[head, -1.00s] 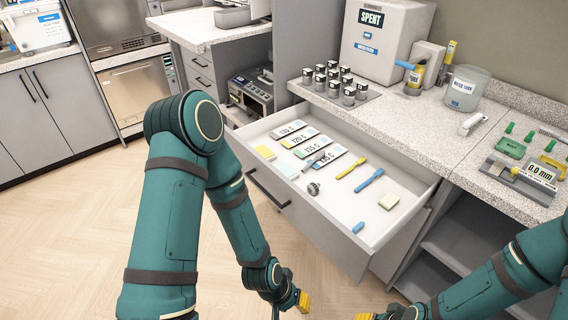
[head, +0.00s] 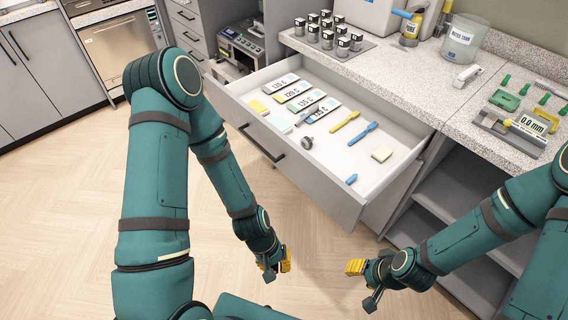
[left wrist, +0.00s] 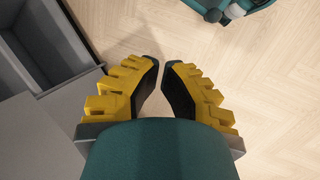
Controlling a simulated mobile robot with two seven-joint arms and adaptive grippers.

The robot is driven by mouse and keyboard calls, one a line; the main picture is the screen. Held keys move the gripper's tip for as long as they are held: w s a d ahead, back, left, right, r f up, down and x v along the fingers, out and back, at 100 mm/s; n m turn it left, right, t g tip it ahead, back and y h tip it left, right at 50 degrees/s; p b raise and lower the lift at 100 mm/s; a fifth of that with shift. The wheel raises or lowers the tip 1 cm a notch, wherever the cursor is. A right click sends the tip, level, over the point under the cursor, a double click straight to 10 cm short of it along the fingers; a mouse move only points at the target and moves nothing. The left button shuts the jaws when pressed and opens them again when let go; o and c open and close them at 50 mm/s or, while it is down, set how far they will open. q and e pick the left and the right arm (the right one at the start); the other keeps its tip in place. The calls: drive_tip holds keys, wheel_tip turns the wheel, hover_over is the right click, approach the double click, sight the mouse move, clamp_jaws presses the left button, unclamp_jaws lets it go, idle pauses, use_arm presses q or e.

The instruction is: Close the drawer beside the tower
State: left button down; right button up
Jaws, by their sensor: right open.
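The drawer (head: 297,163) is pulled out from under the speckled counter, right of the tall grey cabinet. Its light grey front has a dark bar handle (head: 261,143). My left gripper (head: 277,267) hangs in front of the drawer and below its front edge, apart from it. In the left wrist view its yellow stepped fingers (left wrist: 161,66) have tips close together with nothing seen between them; whether it counts as open or shut is unclear. My right gripper (head: 364,283) is open and empty, low in front of the shelves, right of my left gripper.
The drawer holds number plates (head: 298,92), a blue pen (head: 363,134), a yellow pen (head: 345,122) and small blocks. Open shelves (head: 470,205) lie right of the drawer. The counter (head: 405,80) carries dark vials (head: 327,39) and a clear tank (head: 463,42). The wooden floor in front is clear.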

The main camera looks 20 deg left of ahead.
use_arm(q)
drive_tip(key=d+r+n+h, duration=0.3)
drive_tip(key=n+h, duration=0.6)
drive_tip(key=n, duration=0.3)
drive_tip(key=n+t+y+b, duration=0.2)
drive_tip(key=n+t+y, duration=0.2)
drive_tip(key=n+t, duration=1.1)
approach(298, 175)
drive_tip(key=shift+m+t, duration=0.5)
drive_tip(key=shift+t, duration=0.2)
drive_tip(key=x, duration=0.5)
drive_tip(key=f+x, duration=0.1)
drive_tip(key=x, duration=0.2)
drive_tip(key=shift+d, duration=0.15)
drive_tip(key=shift+w+p, duration=0.1)
drive_tip(key=shift+p, duration=0.25)
